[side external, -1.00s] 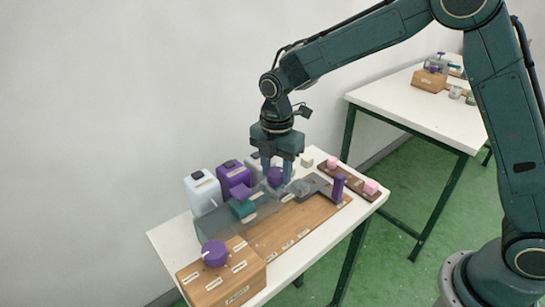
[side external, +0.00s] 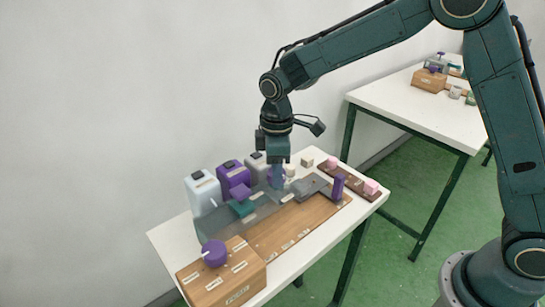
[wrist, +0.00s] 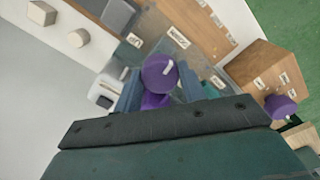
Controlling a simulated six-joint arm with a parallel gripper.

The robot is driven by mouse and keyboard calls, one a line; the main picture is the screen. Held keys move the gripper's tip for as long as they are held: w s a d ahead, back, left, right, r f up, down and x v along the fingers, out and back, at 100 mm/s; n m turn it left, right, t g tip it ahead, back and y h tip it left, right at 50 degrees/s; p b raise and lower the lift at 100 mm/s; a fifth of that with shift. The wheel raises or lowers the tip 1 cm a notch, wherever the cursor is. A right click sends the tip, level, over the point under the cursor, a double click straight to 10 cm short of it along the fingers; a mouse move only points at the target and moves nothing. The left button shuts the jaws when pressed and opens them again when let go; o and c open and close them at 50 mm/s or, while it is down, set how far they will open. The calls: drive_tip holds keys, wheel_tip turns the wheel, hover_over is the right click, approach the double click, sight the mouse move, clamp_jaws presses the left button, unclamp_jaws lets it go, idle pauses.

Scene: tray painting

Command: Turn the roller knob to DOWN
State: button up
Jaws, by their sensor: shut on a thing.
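A round purple knob (wrist: 160,73) with a white pointer mark stands between my two blue fingers in the wrist view. My gripper (wrist: 160,88) is shut on this knob, pointing down. In the side view my gripper (side external: 277,183) hides most of the knob, on the grey part of the board. A white label (wrist: 179,38) lies near the knob, but I cannot read it. Another purple knob (side external: 214,253) sits on a wooden box (side external: 225,280) at the front; it also shows in the wrist view (wrist: 281,107). I cannot read which knob is labelled roller.
White, purple and grey containers (side external: 233,180) stand along the wall side. A purple upright handle (side external: 337,188) stands on a grey slide to the right. Pink-knobbed strip (side external: 350,182) and cream blocks (side external: 307,161) lie at the far side.

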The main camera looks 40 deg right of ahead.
drive_tip(key=shift+m, duration=0.7)
drive_tip(key=o, duration=1)
wheel_tip(320, 180, up, 14)
drive_tip(key=shift+f, duration=0.1)
drive_tip(key=shift+s+d, duration=0.1)
idle(0.4)
